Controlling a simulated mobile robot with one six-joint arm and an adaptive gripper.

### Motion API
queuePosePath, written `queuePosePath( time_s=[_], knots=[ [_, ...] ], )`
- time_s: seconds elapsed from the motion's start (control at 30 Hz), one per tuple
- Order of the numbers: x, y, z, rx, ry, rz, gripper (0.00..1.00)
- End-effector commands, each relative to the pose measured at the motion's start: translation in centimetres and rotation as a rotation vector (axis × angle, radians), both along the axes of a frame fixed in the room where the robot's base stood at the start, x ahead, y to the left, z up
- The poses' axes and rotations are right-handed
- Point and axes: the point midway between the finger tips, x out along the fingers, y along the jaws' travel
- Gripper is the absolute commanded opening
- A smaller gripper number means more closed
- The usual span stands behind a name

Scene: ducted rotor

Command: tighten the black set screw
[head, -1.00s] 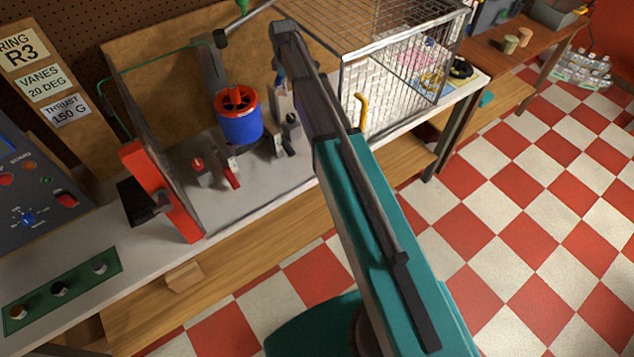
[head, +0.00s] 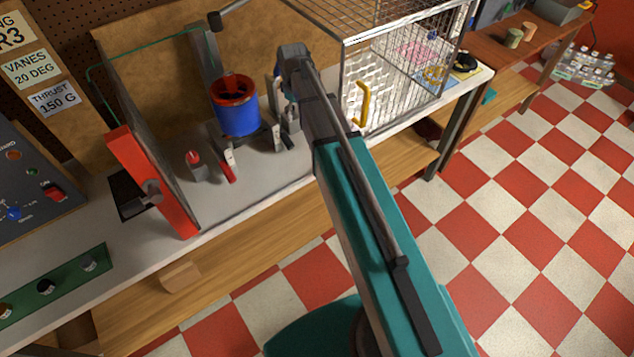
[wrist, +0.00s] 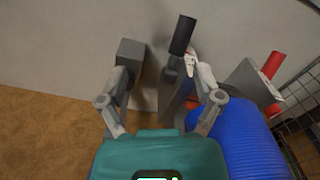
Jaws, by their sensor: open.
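A black cylindrical handle (wrist: 182,36) on a short grey stem stands near a grey upright post (wrist: 172,92) in the wrist view; I take it as the black set screw. In the head view, a black-ended lever (head: 286,140) shows beside the blue duct. My gripper (wrist: 163,70) is open, its fingers either side of the post. The black handle is close to the right finger and appears beyond the fingertips; I cannot tell whether they touch. The blue duct (wrist: 250,140) is just right of the right finger. In the head view, my arm mostly hides the gripper.
The duct (head: 237,118) has a red rim. A red-tipped lever (head: 228,172) and a block with a red knob (head: 195,165) stand left of it. A wire cage (head: 385,75) with a yellow handle (head: 362,103) is at right. A red-edged panel (head: 150,185) stands at left.

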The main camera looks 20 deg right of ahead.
Motion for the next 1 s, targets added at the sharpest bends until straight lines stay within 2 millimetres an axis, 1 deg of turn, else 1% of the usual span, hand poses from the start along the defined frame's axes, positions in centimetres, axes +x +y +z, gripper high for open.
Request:
queuePosePath(
  time_s=[0.03, 0.1, 1.0],
  knots=[
    [-1.0, 0.0, -0.7, 0.0, 0.0, -0.021, 0.84],
    [-1.9, 0.0, -1.2, 0.0, 0.0, -0.053, 0.84],
    [-13.0, 0.0, -7.1, 0.0, 0.0, -0.456, 0.84]
  ],
)
